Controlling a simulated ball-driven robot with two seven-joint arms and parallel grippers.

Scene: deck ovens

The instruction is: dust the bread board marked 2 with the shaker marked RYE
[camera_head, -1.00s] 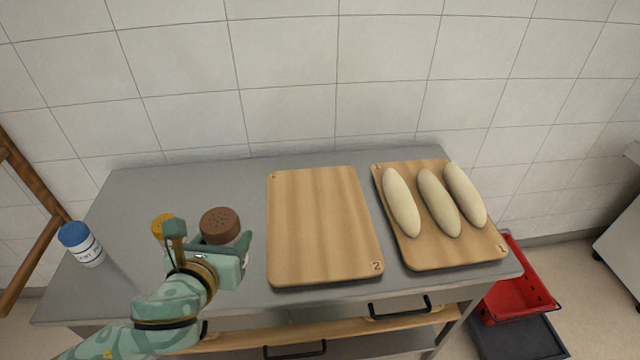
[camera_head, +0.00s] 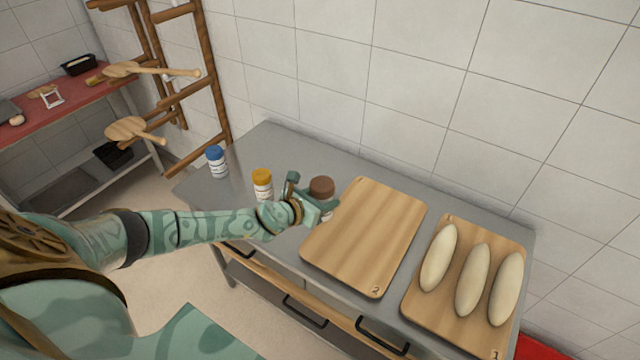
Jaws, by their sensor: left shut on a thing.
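The bare wooden bread board marked 2 (camera_head: 365,240) lies on the grey table, its number at the near corner. My left gripper (camera_head: 312,200) is shut on a shaker with a brown lid (camera_head: 321,186). It holds this shaker upright just left of the board's left edge. The shaker's label is hidden by the gripper, so I cannot read it. A yellow-lidded shaker (camera_head: 262,183) and a blue-lidded shaker (camera_head: 216,161) stand on the table to the left. Their labels are too small to read. My right gripper is not in view.
A board marked 1 (camera_head: 420,308) with three pale loaves (camera_head: 472,279) lies to the right on the grey table (camera_head: 300,150). A wooden rack (camera_head: 190,80) with peels stands at the left.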

